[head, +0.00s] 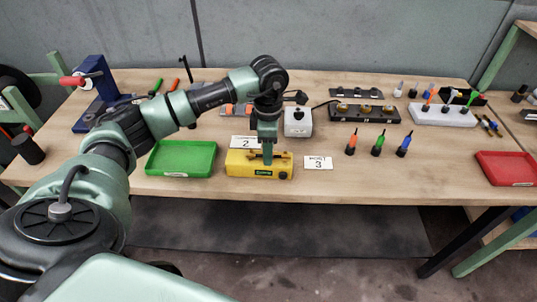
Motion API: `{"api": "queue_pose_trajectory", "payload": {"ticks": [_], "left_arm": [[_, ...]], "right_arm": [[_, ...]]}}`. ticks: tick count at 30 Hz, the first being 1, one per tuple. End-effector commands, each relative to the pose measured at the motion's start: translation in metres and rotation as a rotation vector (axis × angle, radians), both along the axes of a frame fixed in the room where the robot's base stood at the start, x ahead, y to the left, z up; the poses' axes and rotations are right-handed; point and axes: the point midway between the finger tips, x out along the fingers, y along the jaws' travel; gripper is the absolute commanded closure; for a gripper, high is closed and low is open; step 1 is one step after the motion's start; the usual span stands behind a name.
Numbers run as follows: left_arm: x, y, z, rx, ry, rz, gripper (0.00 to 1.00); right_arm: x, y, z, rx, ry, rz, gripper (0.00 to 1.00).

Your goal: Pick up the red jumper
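My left arm reaches in from the left across the bench. Its gripper (267,158) points down at the top of a yellow box (243,170) near the front edge. The fingers are small and seen nearly edge-on, so I cannot tell if they are open or shut, or touch the box. I cannot make out a red jumper with certainty. One may be hidden by the gripper and arm. My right gripper is not in view.
A green tray (181,158) lies left of the yellow box. Cards marked 2 (244,142) and 3 (318,163) lie near it. Orange (351,145), green (378,146) and blue (403,147) pointed pieces stand to the right. A red tray (507,168) is far right.

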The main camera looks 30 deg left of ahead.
Motion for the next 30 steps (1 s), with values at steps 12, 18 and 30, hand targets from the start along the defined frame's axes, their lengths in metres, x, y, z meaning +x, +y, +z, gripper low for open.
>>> {"api": "queue_pose_trajectory", "payload": {"ticks": [12,18,30], "left_arm": [[0.000,0.000,0.001,-0.001,-0.001,0.000,1.00],[0.001,0.000,0.007,-0.001,-0.002,0.000,1.00],[0.002,-0.001,0.090,-0.001,-0.009,-0.001,1.00]], "right_arm": [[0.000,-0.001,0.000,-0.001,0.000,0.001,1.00],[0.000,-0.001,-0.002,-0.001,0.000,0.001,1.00],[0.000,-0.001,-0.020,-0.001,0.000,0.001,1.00]]}}
